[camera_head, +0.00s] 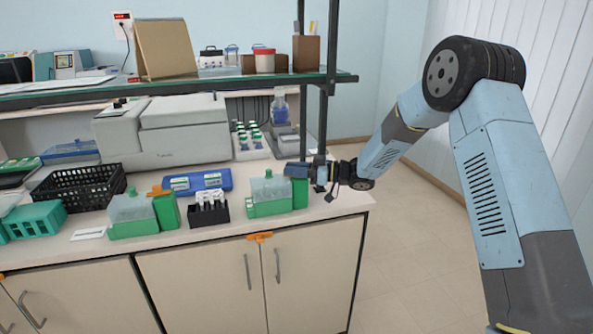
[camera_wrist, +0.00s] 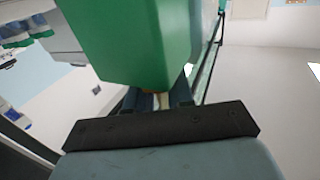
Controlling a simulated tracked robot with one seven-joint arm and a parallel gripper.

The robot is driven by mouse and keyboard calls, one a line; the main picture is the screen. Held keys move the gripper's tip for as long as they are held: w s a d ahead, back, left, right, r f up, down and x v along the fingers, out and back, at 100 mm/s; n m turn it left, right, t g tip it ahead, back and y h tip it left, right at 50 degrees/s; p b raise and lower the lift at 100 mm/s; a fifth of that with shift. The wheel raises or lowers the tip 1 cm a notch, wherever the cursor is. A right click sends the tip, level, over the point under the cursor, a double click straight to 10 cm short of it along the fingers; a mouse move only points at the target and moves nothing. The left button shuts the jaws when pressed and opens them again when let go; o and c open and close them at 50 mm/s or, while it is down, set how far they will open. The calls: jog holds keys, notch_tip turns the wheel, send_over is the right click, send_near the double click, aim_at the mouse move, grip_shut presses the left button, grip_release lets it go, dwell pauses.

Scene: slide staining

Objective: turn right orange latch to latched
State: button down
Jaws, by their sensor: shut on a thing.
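My gripper (camera_head: 298,171) is at the right end of the bench, at the top of the right green block (camera_head: 300,194). It hides the block's top in the head view. In the wrist view my gripper (camera_wrist: 161,100) is shut on a small tan-orange piece, which appears to be the right orange latch (camera_wrist: 163,101). The fingers and the large green body (camera_wrist: 125,45) hide most of it, so its turn angle cannot be told. A matching orange latch (camera_head: 158,190) shows on the left green block (camera_head: 166,211).
A clear-topped green box (camera_head: 268,204) stands left of the right block. A black rack (camera_head: 208,212) with white-topped items and a blue tray (camera_head: 199,182) are further left. A black shelf post (camera_head: 323,120) rises behind my gripper. An orange piece (camera_head: 259,237) is on the cabinet front.

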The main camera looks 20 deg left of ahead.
jog(key=n+g, duration=0.1)
jog(key=g, duration=0.1)
jog(key=n+g+h, duration=0.1)
jog(key=n+g, duration=0.1)
jog(key=n+g+h, duration=0.1)
jog(key=g, duration=0.1)
jog(key=shift+w+d+n+g, duration=0.15)
jog(key=shift+w+n+g, duration=0.15)
jog(key=shift+w, duration=0.05)
jog(key=shift+r+g, duration=0.1)
jog(key=shift+g, duration=0.2)
jog(key=shift+n+g+h, duration=0.3)
jog(key=shift+h, duration=0.1)
jog(key=c, duration=1.2)
grip_release()
jog(key=shift+o, duration=0.6)
jog(key=shift+s, duration=0.15)
jog(key=v, duration=1.3)
jog(key=shift+w+d+f, duration=0.2)
jog(key=shift+w+d, duration=0.05)
jog(key=shift+w, duration=0.05)
